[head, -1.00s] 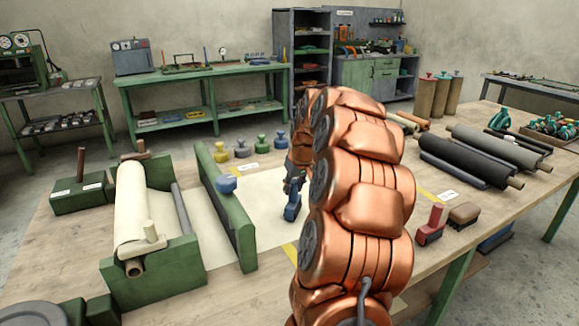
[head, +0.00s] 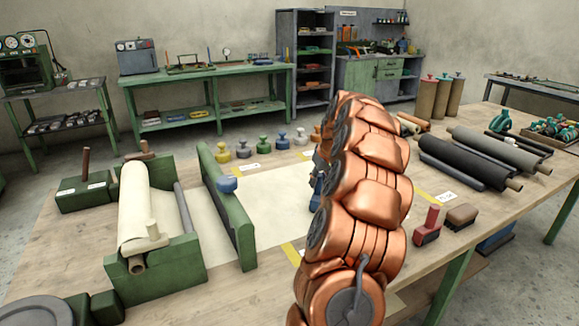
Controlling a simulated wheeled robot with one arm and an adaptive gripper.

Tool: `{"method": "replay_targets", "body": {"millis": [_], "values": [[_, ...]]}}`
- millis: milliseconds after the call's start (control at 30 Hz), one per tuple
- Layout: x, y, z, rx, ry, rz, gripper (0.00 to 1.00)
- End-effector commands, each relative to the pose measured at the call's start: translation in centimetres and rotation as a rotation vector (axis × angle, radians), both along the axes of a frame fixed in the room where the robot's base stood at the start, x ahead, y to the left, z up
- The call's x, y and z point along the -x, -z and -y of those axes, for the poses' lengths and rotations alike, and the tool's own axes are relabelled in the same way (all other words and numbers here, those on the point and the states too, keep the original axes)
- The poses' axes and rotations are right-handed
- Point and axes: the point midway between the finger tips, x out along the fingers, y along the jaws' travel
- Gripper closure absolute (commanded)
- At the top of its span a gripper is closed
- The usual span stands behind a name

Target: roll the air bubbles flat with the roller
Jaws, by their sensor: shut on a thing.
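A pale sheet (head: 265,208) lies flat on the workbench, drawn from a cream roll (head: 135,205) in a green stand at the left. My gripper (head: 318,176) is mostly hidden behind my copper-coloured arm, over the right part of the sheet. It is shut on a blue tool (head: 315,193), seemingly the roller, of which only a sliver shows. I cannot tell whether the tool touches the sheet. No air bubbles can be made out at this size.
A green crossbar (head: 228,205) with a blue knob stands left of the sheet. Several weights (head: 263,145) line its far edge. A red-handled tool (head: 428,227) and a brown brush (head: 461,216) are at the right. Dark and grey rolls (head: 450,163) lie farther right.

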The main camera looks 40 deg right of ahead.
Motion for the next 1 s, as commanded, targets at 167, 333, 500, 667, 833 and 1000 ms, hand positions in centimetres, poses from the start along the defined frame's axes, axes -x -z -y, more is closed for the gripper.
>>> {"method": "replay_targets", "body": {"millis": [167,333,500,667,833,1000], "values": [[0.0,-0.1,1.4,-0.001,-0.001,0.0,1.0],[-0.2,-2.9,1.5,0.006,-0.004,0.005,1.0],[-0.3,-4.1,1.2,0.001,-0.009,0.002,1.0],[-0.4,-5.6,1.1,0.003,-0.01,0.003,1.0],[-0.4,-7.1,1.0,0.001,-0.012,0.002,1.0],[-0.5,-8.0,0.9,0.002,-0.014,0.002,1.0]]}}
